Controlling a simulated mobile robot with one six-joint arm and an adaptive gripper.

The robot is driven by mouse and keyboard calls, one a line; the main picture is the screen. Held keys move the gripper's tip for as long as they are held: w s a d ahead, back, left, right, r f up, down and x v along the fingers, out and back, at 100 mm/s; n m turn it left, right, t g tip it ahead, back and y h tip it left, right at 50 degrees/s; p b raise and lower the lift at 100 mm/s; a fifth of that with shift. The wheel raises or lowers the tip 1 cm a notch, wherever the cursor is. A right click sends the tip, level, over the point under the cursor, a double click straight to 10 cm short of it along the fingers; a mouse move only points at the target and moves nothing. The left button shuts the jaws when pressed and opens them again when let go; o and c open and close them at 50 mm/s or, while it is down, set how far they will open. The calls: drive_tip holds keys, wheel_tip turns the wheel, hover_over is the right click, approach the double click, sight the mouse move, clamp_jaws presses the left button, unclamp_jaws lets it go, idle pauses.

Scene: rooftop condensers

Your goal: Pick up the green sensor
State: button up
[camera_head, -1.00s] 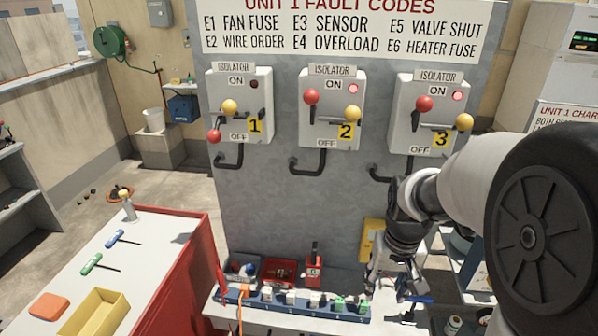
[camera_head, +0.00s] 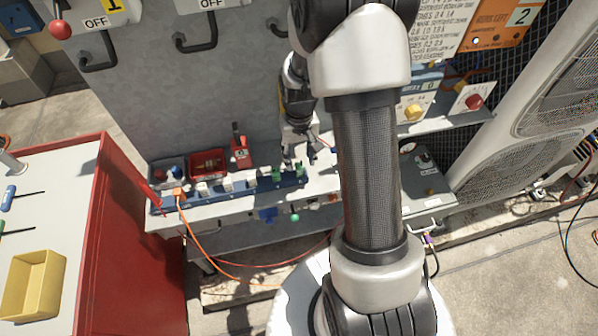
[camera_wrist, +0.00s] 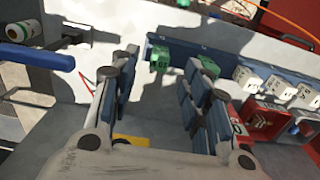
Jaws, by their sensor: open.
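Two small green blocks sit at the right end of a blue rail (camera_head: 226,188). One is the left green block (camera_head: 277,175); the other is the right green block (camera_head: 299,171). Both also show in the wrist view: one green block (camera_wrist: 160,57) is between my finger lines, and the other (camera_wrist: 191,69) is by the right finger, partly hidden. I cannot tell which is the sensor. My gripper (camera_head: 298,160) is open above that end of the rail. In the wrist view my gripper (camera_wrist: 160,88) has its fingers apart, with nothing held between them.
White blocks (camera_wrist: 246,79) share the rail. Behind it stand a red bin (camera_head: 208,164) and a red lockout box (camera_head: 241,154). An orange cable (camera_head: 201,254) hangs in front. A red cabinet (camera_head: 140,230) is at left, and a blue-handled tool (camera_wrist: 38,56) shows in the wrist view.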

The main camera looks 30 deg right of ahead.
sight(299, 165)
wheel_tip(299, 165, down, 6)
drive_tip(key=shift+w+r+b, duration=0.1)
drive_tip(key=shift+w+b, duration=0.05)
drive_tip(key=shift+b, duration=1)
drive_tip(key=shift+r, duration=0.1)
drive_tip(key=shift+c, duration=0.5)
drive_tip(key=c, duration=0.9)
wheel_tip(299, 165, up, 20)
drive_tip(key=p, duration=0.6)
drive_tip(key=o, duration=0.3)
clamp_jaws()
